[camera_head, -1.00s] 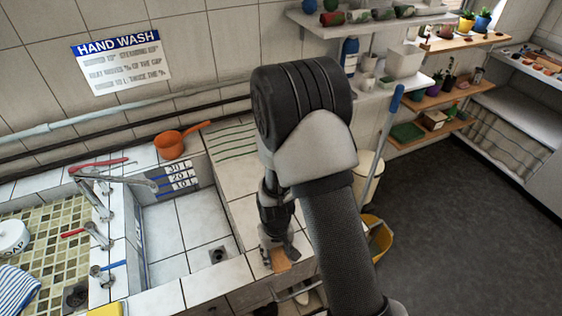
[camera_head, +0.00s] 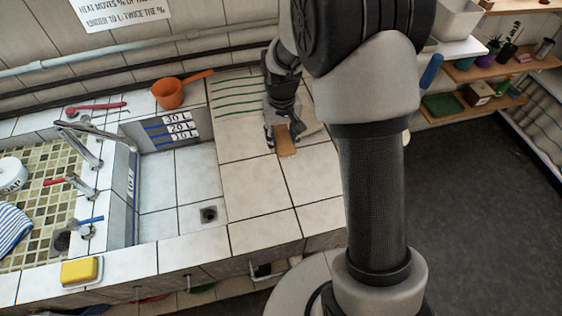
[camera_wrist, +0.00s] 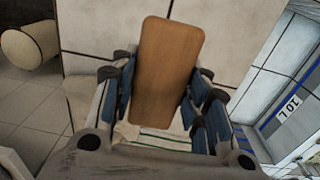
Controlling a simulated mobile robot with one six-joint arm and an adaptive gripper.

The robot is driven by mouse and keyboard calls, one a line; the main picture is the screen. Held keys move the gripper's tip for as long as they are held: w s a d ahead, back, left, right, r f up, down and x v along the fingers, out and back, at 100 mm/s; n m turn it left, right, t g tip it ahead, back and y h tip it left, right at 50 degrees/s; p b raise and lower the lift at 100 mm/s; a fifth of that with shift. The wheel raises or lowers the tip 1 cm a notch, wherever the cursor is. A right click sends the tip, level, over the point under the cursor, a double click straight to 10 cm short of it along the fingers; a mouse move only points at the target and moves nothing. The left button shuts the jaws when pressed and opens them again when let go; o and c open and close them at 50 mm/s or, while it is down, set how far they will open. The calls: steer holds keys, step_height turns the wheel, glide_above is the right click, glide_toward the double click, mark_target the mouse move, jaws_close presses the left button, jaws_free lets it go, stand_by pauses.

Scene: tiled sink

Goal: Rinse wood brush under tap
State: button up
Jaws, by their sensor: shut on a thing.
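My gripper (camera_head: 283,128) is shut on the wood brush (camera_head: 286,141), a flat brown block. It is over the tiled counter right of the sink, close to the green-striped patch; I cannot tell whether the brush touches the tiles. In the wrist view the brush (camera_wrist: 168,70) sits between the blue-padded fingers (camera_wrist: 158,95), its plain wooden face showing and any bristles hidden. The tap (camera_head: 100,131), a grey metal spout with red and blue levers, stands left of the brush, at the left side of the tiled basin (camera_head: 180,205). I make out no running water.
An orange pan (camera_head: 168,95) stands on the back ledge. A yellow sponge (camera_head: 79,271) lies on the front rim. A soap dish (camera_head: 10,172) and a striped cloth (camera_head: 12,222) are at the far left. Bare counter tiles (camera_head: 255,190) lie in front of my gripper. Shelves stand at right.

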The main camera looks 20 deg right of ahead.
mark_target(282, 169)
step_height(282, 169, down, 12)
steer(key=b, duration=0.3)
steer(key=shift+f, duration=0.25)
steer(key=shift+f+b, duration=0.25)
steer(key=shift+b, duration=0.05)
steer(key=o, duration=1)
steer(key=shift+r, duration=0.1)
